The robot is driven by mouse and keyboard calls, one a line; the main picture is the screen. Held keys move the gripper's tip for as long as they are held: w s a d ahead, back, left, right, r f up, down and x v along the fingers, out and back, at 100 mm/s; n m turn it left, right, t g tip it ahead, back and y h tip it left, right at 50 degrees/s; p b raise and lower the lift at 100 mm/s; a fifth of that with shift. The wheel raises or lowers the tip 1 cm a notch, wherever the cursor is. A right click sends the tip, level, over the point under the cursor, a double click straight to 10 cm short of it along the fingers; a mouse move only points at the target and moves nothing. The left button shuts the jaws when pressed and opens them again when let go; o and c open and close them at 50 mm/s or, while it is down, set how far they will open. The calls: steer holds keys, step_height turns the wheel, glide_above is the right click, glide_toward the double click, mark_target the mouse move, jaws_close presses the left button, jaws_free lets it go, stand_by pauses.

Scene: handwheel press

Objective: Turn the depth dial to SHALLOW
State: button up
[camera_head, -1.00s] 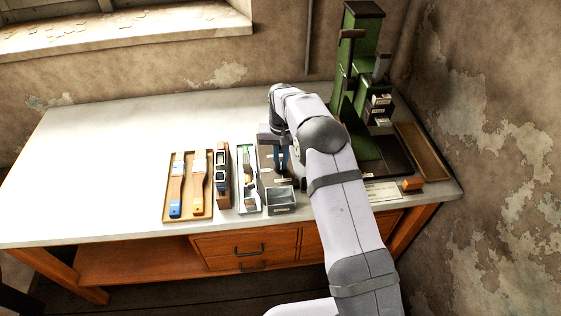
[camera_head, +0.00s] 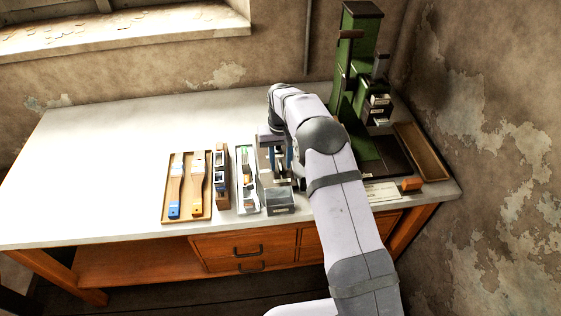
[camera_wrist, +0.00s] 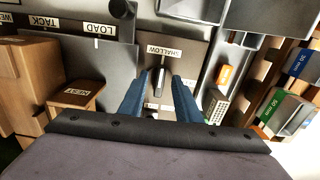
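The depth dial (camera_wrist: 159,82) shows in the wrist view as a narrow upright bar on a grey-brown plate. The SHALLOW label (camera_wrist: 163,51), its first letter partly cut off, lies just above it in that view, and the bar's long side runs roughly toward the label. My gripper (camera_wrist: 160,84) has two blue fingers, one on each side of the bar, with visible gaps. I cannot tell how deep the fingers reach around it. In the head view my gripper (camera_head: 277,148) is over the dark unit (camera_head: 263,165) at the table's middle; the dial is hard to make out there.
A tray with brushes (camera_head: 168,190) and narrow holders stand left of the unit. A grey bin (camera_head: 280,207) stands in front. The green press (camera_head: 357,60) rises behind right, with an orange block (camera_head: 411,184) near the edge. The table's left is clear.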

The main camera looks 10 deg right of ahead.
mark_target(282, 167)
steer(key=shift+r, duration=0.1)
step_height(282, 167, up, 7)
steer(key=shift+f+b, duration=0.1)
steer(key=shift+b, duration=0.85)
steer(key=shift+r, duration=0.2)
steer(key=shift+s+d+r, duration=0.15)
steer(key=shift+s, duration=0.2)
steer(key=s+d, duration=0.2)
steer(key=s, duration=1.4)
steer(key=s+d+f, duration=0.1)
steer(key=s+d, duration=0.2)
steer(key=s, duration=1.4)
